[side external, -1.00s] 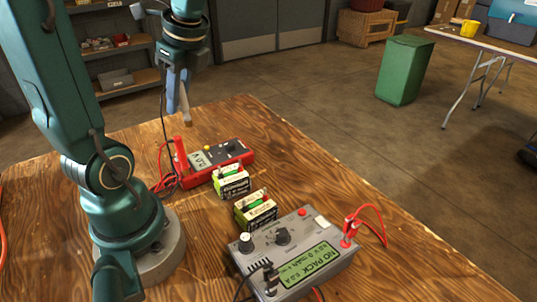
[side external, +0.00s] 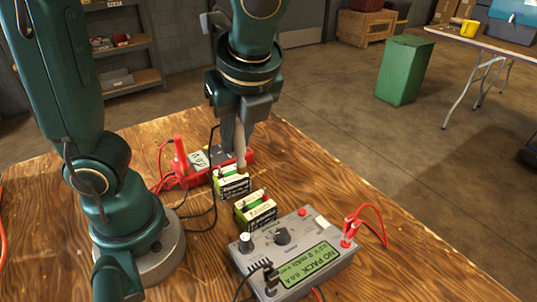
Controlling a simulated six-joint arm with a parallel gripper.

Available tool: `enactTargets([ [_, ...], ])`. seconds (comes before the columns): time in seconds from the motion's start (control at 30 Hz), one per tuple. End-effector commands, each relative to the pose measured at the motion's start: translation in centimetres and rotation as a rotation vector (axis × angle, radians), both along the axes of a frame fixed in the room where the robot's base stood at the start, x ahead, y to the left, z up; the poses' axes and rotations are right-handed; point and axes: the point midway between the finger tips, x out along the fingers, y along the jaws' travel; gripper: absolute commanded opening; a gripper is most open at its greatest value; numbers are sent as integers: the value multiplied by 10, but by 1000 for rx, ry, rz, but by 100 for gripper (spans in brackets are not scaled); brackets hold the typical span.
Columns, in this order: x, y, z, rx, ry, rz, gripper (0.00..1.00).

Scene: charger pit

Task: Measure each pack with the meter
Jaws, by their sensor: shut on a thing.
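Two green-and-white battery packs stand on the wooden table: the far pack (side external: 232,186) and the near pack (side external: 256,214). The red meter (side external: 200,176) lies behind the far pack, partly hidden by my gripper; its small display (side external: 197,160) is too small to read surely. A red probe (side external: 181,158) stands upright at the meter's left end. My gripper (side external: 240,158) points down just above the far pack's top, shut on what seems the black probe, mostly hidden by the fingers. A black lead (side external: 213,145) hangs beside it. Contact with a terminal cannot be told.
The grey charger (side external: 296,257) sits in front of the packs, its green screen reading "NO PACK". A red lead (side external: 376,222) loops at its right. The right part of the table (side external: 330,190) is clear. A green bin (side external: 403,70) stands on the floor.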

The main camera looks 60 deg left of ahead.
Motion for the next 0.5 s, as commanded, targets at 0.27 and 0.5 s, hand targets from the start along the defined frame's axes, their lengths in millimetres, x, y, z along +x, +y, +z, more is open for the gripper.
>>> enactTargets([
  [0.27, -1, 0, -23, 1, 5, -1, 0],
  [0.5, -1, 0, -46, 1, 3, -2, 0],
])
